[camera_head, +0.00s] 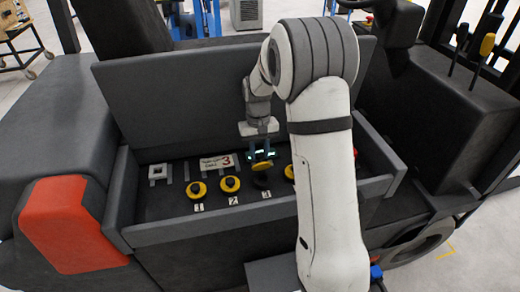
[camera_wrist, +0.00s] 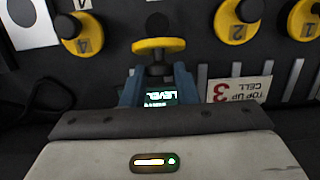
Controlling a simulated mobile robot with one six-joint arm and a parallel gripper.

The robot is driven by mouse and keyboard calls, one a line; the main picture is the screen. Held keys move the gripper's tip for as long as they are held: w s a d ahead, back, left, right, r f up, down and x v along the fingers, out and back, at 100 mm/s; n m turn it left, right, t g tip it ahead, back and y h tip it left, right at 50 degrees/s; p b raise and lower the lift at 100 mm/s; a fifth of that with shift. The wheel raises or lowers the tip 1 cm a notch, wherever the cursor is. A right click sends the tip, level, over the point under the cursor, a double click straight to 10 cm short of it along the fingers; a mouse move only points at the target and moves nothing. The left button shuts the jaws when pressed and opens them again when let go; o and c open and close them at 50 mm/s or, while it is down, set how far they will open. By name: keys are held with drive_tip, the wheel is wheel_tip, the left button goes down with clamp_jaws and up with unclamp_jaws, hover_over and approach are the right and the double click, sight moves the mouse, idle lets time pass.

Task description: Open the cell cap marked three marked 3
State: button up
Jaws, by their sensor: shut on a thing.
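The yellow cap at cell 3 (camera_head: 262,166) is in my gripper (camera_head: 262,150). The number 3 label (camera_head: 266,194) is in front of it. In the wrist view, my blue fingers (camera_wrist: 158,84) close around the dark knob below the yellow disc (camera_wrist: 158,45). The disc shows nearly edge-on, tilted compared with the neighbouring caps. A dark round opening (camera_wrist: 157,24) shows beyond it, and also below the cap in the head view (camera_head: 262,181). The cap appears raised from the opening; whether any part still touches is unclear.
Yellow caps 1 (camera_head: 197,190), 2 (camera_head: 229,184) and 4 (camera_wrist: 75,33) sit in the row. A "top up cell 3" card (camera_head: 217,163) lies behind. A lit level display (camera_wrist: 160,98) is close to my fingers. The compartment's front wall (camera_head: 220,220) borders the row.

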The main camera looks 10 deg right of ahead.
sight(259, 155)
drive_tip(key=o, duration=1)
drive_tip(key=shift+c, duration=0.2)
wheel_tip(259, 155, up, 10)
drive_tip(key=b, duration=0.2)
